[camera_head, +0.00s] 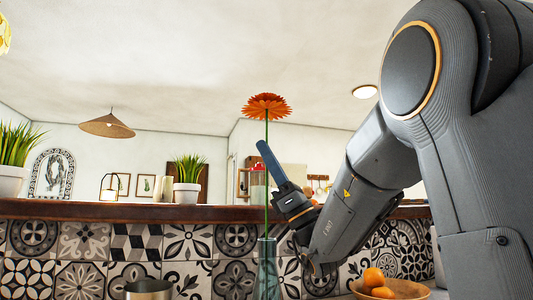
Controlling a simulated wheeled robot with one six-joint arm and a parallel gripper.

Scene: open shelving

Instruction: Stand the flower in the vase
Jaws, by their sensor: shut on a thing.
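The flower has an orange bloom (267,106) on a long, thin green stem, and it is upright. My gripper (267,160) is shut on the flower's stem, below the bloom; one dark blue finger shows at the stem and the other is hard to make out. The vase (266,275) is a narrow, bluish see-through vessel at the bottom centre, directly below the flower. The stem runs down to the vase's mouth and lines up with it in this view. I cannot tell how far inside the lower end is. The vase's base is out of frame.
A wooden bowl (408,288) with oranges (374,278) stands to the right, below my arm. A metal pot (149,290) is at the lower left. Behind runs a tiled counter with a wooden top (90,211), bearing potted grass plants (187,180).

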